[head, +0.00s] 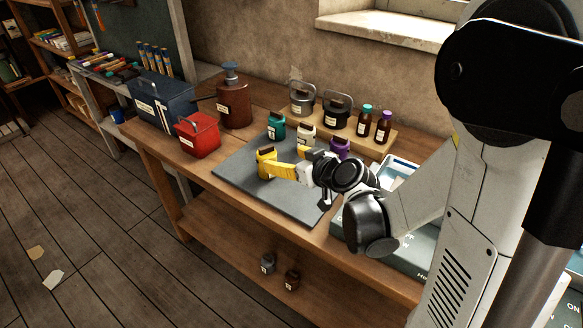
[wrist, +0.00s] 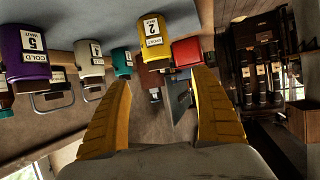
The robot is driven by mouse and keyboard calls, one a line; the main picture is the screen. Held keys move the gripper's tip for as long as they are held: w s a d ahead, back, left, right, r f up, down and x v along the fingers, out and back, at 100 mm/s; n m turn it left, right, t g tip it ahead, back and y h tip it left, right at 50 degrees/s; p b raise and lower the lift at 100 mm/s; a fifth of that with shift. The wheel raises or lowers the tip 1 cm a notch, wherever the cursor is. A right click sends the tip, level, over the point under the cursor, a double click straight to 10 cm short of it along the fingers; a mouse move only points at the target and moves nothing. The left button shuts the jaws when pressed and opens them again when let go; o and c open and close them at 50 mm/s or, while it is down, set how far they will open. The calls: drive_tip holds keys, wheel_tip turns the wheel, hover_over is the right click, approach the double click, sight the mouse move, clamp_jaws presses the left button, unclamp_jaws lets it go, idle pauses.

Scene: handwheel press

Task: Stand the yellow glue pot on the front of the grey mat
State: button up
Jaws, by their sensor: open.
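The yellow glue pot (head: 265,160) has a dark cap and appears upright on the grey mat (head: 285,203), towards its left side. My gripper (head: 282,171) is low over the mat, just right of the pot, with its yellow fingers pointing at it. The wrist view is upside down; there the pot (wrist: 153,45), with a label marked 2, shows in the gap between the spread fingertips of my gripper (wrist: 160,78). The fingers look open, with space on both sides of the pot. I cannot tell whether any finger touches it.
A teal pot (head: 276,126), a white pot (head: 306,134) and a purple pot (head: 340,147) stand behind. A red tin (head: 198,136) and a brown pump bottle (head: 233,100) stand left. A wooden board (head: 373,140) holds jars and bottles. The mat's front is bare.

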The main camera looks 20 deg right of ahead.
drive_tip(key=s+r+m+g+h, duration=0.1)
drive_tip(key=s+r+g+h, duration=0.1)
drive_tip(key=s, duration=0.9)
drive_tip(key=s+r+m+g+h, duration=0.1)
drive_tip(key=s+r+m+g, duration=0.1)
drive_tip(key=s, duration=0.9)
drive_tip(key=shift+s+a+r+g+h, duration=0.3)
drive_tip(key=shift+a+g+h, duration=0.1)
drive_tip(key=shift+g, duration=0.4)
drive_tip(key=shift+d, duration=0.1)
